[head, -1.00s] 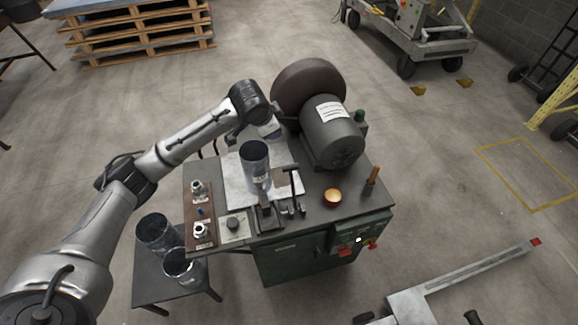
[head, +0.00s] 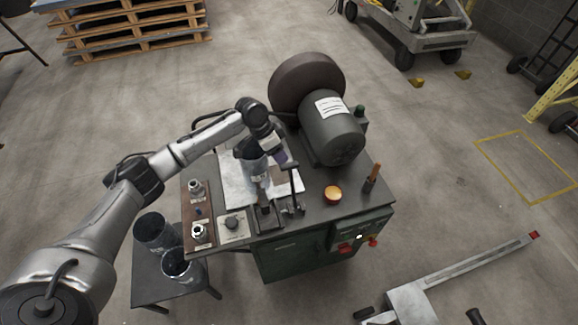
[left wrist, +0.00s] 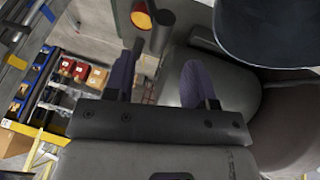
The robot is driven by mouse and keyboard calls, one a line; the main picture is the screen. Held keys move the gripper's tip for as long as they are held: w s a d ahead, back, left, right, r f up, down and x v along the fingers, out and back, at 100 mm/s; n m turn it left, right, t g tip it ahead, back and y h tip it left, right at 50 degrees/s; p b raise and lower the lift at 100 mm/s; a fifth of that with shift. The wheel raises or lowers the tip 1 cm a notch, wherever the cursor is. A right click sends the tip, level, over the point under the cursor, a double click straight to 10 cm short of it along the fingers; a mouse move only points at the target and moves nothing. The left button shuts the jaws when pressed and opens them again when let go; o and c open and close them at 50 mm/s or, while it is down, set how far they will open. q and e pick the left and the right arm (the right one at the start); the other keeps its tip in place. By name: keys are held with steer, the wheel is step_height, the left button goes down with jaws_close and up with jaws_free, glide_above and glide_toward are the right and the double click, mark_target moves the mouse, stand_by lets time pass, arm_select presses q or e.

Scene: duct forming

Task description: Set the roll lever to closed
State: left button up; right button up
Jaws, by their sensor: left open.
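A dark upright lever with a short crossbar top (head: 289,167) stands at the front middle of the machine bench; I take it to be the roll lever. My left gripper (head: 281,157) reaches over the bench from the left. Its purple fingertips are just behind and left of the lever's top in the head view. The gripper is open, with a gap between its purple fingers in the left wrist view (left wrist: 160,78). I cannot tell whether it touches the lever. A metal duct cylinder (head: 258,172) stands on the bench, partly hidden by the gripper. My right gripper does not show.
A large grey motor (head: 331,134) stands behind and right of the lever. An orange dome (head: 333,195) and a wooden-handled lever (head: 371,180) are to the right. A brown fixture board (head: 198,213) lies left. Metal cylinders (head: 152,230) stand on a low side table.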

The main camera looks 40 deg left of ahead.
mark_target(287, 164)
arm_select(q)
steer(key=x, duration=0.7)
steer(key=shift+w+d+f+b, duration=0.1)
steer(key=shift+f+b, duration=0.15)
steer(key=shift+b, duration=0.05)
steer(key=shift+c, duration=0.4)
jaws_close()
